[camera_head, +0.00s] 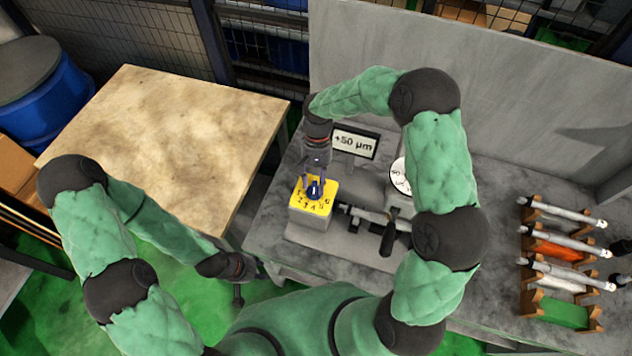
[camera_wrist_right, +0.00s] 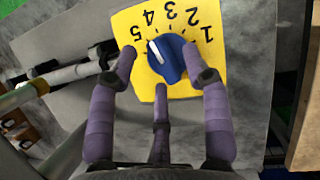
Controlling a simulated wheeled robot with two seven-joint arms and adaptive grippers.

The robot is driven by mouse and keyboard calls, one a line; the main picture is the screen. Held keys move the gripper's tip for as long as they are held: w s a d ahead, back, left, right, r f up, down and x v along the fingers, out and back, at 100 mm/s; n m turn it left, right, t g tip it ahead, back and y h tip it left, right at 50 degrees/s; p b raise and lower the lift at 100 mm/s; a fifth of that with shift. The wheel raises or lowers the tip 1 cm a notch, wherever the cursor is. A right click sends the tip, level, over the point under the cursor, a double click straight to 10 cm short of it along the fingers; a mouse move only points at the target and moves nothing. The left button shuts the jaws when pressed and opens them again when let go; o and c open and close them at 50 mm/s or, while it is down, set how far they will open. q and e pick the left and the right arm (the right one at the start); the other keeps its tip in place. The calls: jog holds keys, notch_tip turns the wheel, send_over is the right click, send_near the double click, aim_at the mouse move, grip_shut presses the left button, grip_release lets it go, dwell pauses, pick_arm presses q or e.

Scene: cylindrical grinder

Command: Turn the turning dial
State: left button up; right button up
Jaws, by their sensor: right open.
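The turning dial (camera_wrist_right: 169,60) is a blue knob with a white pointer line on a yellow numbered block (camera_head: 313,205). In the right wrist view the pointer leans up and left, toward the 4 and 5 side. My right gripper (camera_head: 316,180) is right above the dial, coming down from above. In the right wrist view its purple fingers (camera_wrist_right: 160,68) are open, with tips on the left, right and near sides of the knob. I cannot tell whether they touch it. My left gripper (camera_head: 245,272) hangs low beside the wooden table, partly seen and away from the dial.
A sign reading +50 µm (camera_head: 355,143) stands behind the dial. A round gauge (camera_head: 399,176) and a black-handled lever (camera_head: 388,238) lie to its right. A wooden rack (camera_head: 560,265) with several metal shafts is at far right. The wooden table (camera_head: 170,130) on the left is bare.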

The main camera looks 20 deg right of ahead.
jog(key=v, duration=1.1)
jog(key=shift+r, duration=0.2)
